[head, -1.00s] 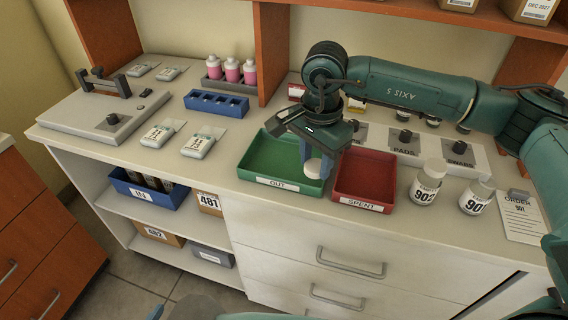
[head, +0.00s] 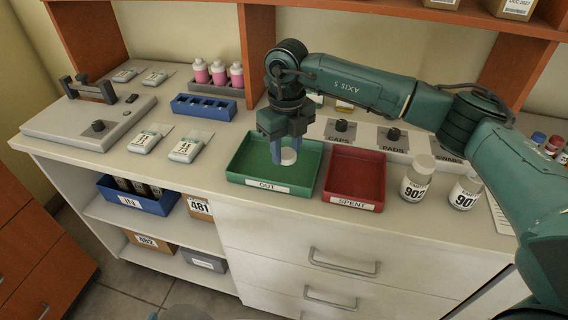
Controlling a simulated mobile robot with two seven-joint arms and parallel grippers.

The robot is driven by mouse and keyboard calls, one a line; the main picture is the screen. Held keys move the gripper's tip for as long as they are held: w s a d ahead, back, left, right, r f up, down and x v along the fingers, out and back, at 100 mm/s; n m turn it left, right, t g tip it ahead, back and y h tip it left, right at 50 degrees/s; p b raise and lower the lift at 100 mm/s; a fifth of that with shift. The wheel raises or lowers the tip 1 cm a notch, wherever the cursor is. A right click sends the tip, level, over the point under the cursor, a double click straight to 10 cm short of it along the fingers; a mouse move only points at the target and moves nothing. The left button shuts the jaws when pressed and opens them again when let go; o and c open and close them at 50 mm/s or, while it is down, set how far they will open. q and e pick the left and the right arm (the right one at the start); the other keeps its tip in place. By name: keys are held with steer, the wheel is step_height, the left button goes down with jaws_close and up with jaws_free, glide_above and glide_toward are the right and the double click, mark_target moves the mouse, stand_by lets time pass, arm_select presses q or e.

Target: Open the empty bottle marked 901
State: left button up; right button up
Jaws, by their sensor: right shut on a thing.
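The bottle marked 901 (head: 464,191) stands upright on the counter at the right, partly beside my right arm. It looks shorter at the top than the bottle marked 902 (head: 414,183) to its left; whether its mouth is bare is too small to tell. My right gripper (head: 283,154) points down over the green OUT tray (head: 239,176). It is shut on a small white round cap (head: 289,157), low over the tray floor; whether the cap touches it I cannot tell. My left gripper does not show clearly.
The red SPENT tray (head: 354,204) stands right of the green tray and looks empty. Behind are the CAPS and PADS holders (head: 366,134). To the left are a blue rack (head: 203,112), pink bottles (head: 219,76), packets (head: 188,149) and a grey device (head: 80,122).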

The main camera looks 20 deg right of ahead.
mark_target(286, 176)
steer(key=shift+f, duration=2.7)
steer(key=shift+f, duration=0.1)
steer(key=shift+f, duration=0.15)
steer(key=o, duration=1.1)
